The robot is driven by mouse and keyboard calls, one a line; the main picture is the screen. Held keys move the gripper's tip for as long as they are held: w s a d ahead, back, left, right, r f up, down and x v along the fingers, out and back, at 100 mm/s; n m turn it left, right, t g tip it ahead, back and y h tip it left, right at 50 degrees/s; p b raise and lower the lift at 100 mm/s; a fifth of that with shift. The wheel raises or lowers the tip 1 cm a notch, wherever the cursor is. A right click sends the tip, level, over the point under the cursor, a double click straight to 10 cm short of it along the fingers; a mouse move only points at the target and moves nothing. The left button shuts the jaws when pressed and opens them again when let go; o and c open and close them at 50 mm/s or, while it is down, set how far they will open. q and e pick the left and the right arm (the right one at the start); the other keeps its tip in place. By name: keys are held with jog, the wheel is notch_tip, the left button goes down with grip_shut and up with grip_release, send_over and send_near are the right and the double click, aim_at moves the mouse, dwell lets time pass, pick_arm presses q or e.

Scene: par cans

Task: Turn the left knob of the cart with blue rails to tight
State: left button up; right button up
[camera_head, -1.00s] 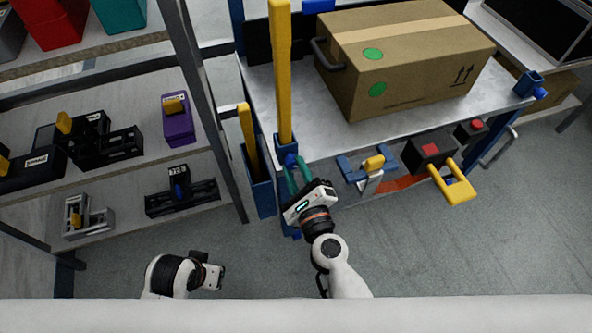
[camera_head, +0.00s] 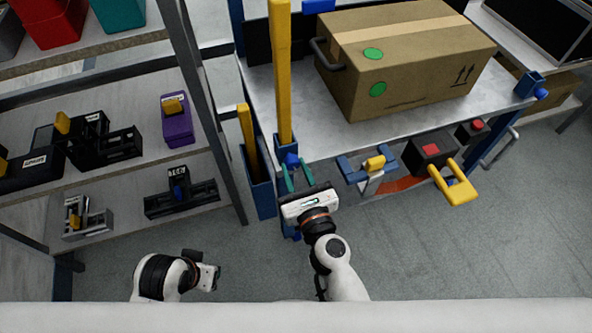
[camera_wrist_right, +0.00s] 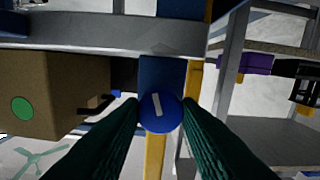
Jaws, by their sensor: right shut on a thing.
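The cart (camera_head: 330,140) has a grey top and blue corner parts. Its left knob (camera_head: 291,160) is blue and sits at the front left corner, below a tall yellow post. In the right wrist view the knob (camera_wrist_right: 160,112) is a round blue disc with a white line, slightly off upright in the picture. My right gripper (camera_head: 298,178) has green fingers shut on the knob, one on each side; the fingers (camera_wrist_right: 160,118) partly cover its edges. My left gripper (camera_head: 214,278) is low at the left, away from the cart; its jaw opening is unclear.
A cardboard box (camera_head: 405,65) stands on the cart. A blue clamp with a yellow handle (camera_head: 374,164) and a red-button box with a yellow loop (camera_head: 430,150) are on the front edge. A shelf (camera_head: 125,175) with several black parts stands left. Floor in front is clear.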

jog(key=shift+f, duration=0.1)
dwell(0.4)
jog(key=o, duration=1)
jog(key=shift+s, duration=0.1)
